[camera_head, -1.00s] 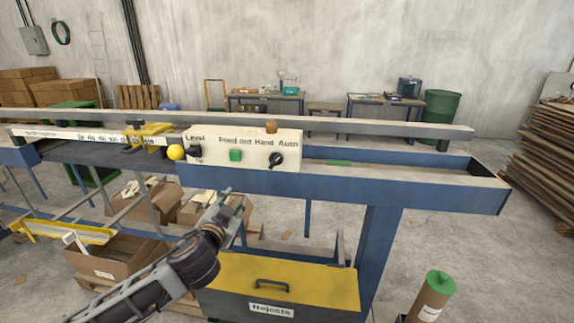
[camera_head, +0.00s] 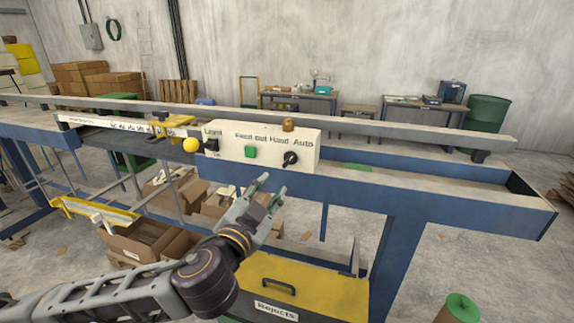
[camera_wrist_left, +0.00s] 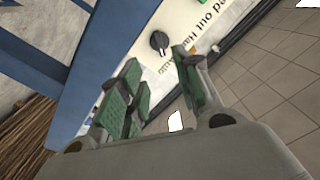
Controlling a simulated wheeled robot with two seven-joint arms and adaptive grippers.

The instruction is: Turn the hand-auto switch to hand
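The hand-auto switch (camera_head: 290,158) is a black rotary knob on the white control panel (camera_head: 226,152), under the words "Hand" and "Auto". Its light pointer mark tilts up to the right, toward "Auto". My left gripper (camera_head: 272,184) is open and empty, in front of the panel, below and left of the switch and apart from it. In the left wrist view the switch (camera_wrist_left: 159,41) lies beyond the spread green-padded fingers (camera_wrist_left: 155,85). My right gripper is not in view.
A green button (camera_head: 250,152), a black level switch (camera_head: 211,145) and a yellow ball (camera_head: 191,145) sit left of the switch. A brown knob (camera_head: 288,124) tops the panel. The blue beam (camera_head: 370,190) runs below, above a yellow-lidded rejects box (camera_head: 310,290).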

